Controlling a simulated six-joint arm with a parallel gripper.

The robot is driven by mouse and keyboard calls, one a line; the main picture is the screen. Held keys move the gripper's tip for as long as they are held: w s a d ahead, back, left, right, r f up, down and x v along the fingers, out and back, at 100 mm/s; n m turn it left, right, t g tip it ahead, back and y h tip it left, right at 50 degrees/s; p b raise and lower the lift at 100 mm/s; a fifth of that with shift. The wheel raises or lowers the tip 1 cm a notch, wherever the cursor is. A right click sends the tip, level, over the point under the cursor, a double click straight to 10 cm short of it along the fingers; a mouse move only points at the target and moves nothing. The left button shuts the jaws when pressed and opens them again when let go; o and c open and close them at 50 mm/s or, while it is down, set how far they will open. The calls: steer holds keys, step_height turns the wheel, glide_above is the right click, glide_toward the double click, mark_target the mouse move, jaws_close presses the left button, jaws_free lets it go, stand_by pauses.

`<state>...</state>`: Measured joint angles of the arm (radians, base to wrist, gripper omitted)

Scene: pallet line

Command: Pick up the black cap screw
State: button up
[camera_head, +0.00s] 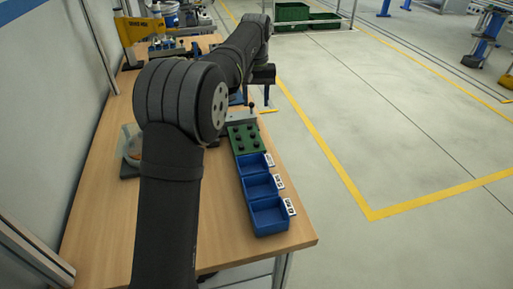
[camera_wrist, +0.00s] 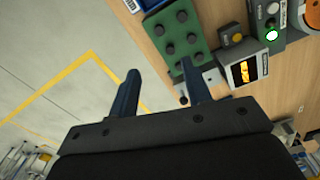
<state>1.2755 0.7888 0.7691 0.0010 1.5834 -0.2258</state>
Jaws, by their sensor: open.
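A green block (camera_head: 234,139) holds several small black round-headed pieces, which look like the black cap screws (camera_head: 240,145); I cannot tell which one is meant. In the wrist view the green block (camera_wrist: 192,52) lies at top centre, with the dark screw heads (camera_wrist: 182,16) standing up from it. In the head view my gripper (camera_head: 258,101) hangs beyond the block's far end, by the bench's right edge, partly hidden by my arm.
Blue bins (camera_head: 268,216) run in a row on the near side of the block. A grey metal fixture with a black ball knob (camera_wrist: 184,101) stands beside the block. A device with a lit orange display (camera_wrist: 244,73) is nearby. Open floor lies right of the bench.

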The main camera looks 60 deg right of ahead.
glide_above(256, 142)
step_height(256, 142, down, 10)
steer(key=shift+a+f, duration=0.15)
steer(key=shift+d+f, duration=0.2)
steer(key=shift+f, duration=2.95)
jaws_close()
